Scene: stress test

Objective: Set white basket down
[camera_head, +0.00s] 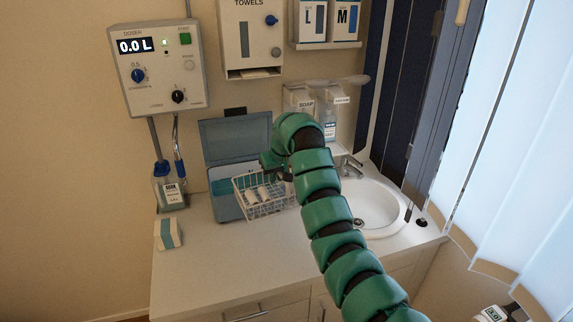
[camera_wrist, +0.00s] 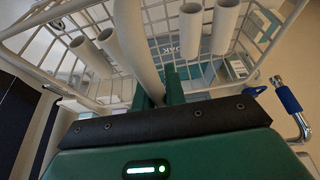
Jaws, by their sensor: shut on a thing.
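The white wire basket (camera_head: 273,209) hangs at the front right of an open blue-grey box (camera_head: 226,208), partly overlapping it in the head view. Several white tubes lie in the basket. My gripper (camera_head: 279,171) is at the basket's back right side, with its fingers mostly hidden by my arm. In the wrist view my gripper (camera_wrist: 162,88) is shut on a pale bar of the basket, and the basket's wire sides and tubes fill the upper part. Whether the basket touches the box or counter is unclear.
The white counter (camera_head: 195,265) is clear in front. A sink (camera_head: 375,208) lies to the right. A labelled bottle (camera_head: 170,188) and a small white-and-blue box (camera_head: 167,234) stand at left. The box's raised lid (camera_head: 235,136) is behind the basket. Soap dispensers (camera_head: 301,101) hang above.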

